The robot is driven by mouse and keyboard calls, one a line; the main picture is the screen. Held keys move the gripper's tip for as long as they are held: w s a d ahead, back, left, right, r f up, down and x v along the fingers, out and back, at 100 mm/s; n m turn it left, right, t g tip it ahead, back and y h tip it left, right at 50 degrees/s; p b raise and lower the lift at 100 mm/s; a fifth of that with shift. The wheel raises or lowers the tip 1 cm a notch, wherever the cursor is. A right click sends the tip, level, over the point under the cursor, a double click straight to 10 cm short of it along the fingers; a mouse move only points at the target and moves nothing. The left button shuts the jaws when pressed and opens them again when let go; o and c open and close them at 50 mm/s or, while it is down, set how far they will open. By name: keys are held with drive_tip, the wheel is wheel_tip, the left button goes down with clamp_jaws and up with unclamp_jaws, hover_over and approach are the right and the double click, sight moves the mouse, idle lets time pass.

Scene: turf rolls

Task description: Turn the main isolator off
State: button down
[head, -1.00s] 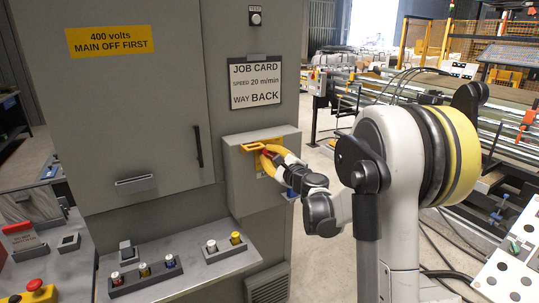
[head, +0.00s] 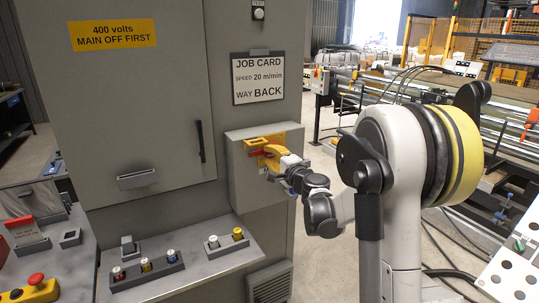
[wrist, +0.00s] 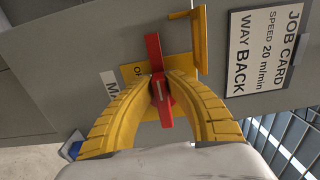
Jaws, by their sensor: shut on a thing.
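The main isolator is a red handle (wrist: 153,50) on a yellow plate (wrist: 142,75), on the front of a grey box (head: 236,178) on the cabinet. In the head view only a bit of the red handle (head: 256,153) shows past my fingers. My gripper (wrist: 161,90) is shut on the handle's middle, one yellow finger on each side. In the wrist view the handle stands upright, which is roughly level on the cabinet, as the job card's lettering is turned on its side.
A yellow bracket (wrist: 199,40) sticks out near the handle. A blue thing (wrist: 72,146) shows by the box's edge. The job card (head: 258,78) hangs above. A ledge with push buttons (head: 146,265) juts out below left. Rollers and a conveyor stand behind right.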

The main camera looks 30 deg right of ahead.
idle(0.4)
drive_tip(key=c, duration=1.4)
unclamp_jaws()
drive_tip(key=s, duration=1.2)
drive_tip(key=shift+d, duration=0.2)
drive_tip(key=shift+a, duration=0.1)
